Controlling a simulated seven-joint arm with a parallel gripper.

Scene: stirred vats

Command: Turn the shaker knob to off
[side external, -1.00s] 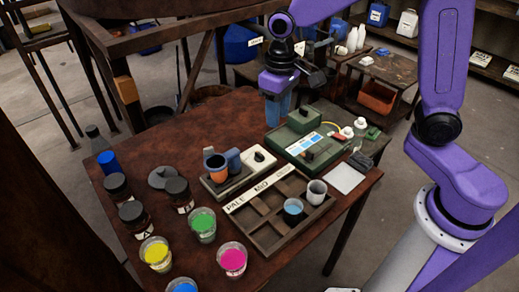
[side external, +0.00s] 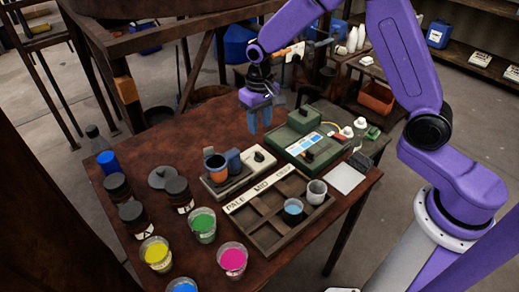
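A low pale box with cups on it, which looks like the shaker (side external: 238,180), stands mid-table. Its dark knob (side external: 259,156) is on the right end of the top; its setting is too small to read. An orange-brown cup (side external: 216,168) and a blue-grey cup (side external: 233,161) sit on the box's left part. My gripper (side external: 260,127) points down above the table, up and behind the knob in the picture and apart from it. Its two blue fingers are spread with a gap, and nothing shows between them.
A green instrument (side external: 318,142) with its own dark knob stands right of the shaker. A compartment tray (side external: 262,238) labelled PALE, MID, DEEP lies in front, holding two cups. Dark-lidded jars and cups of coloured liquid fill the left and front. The table's back left is clear.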

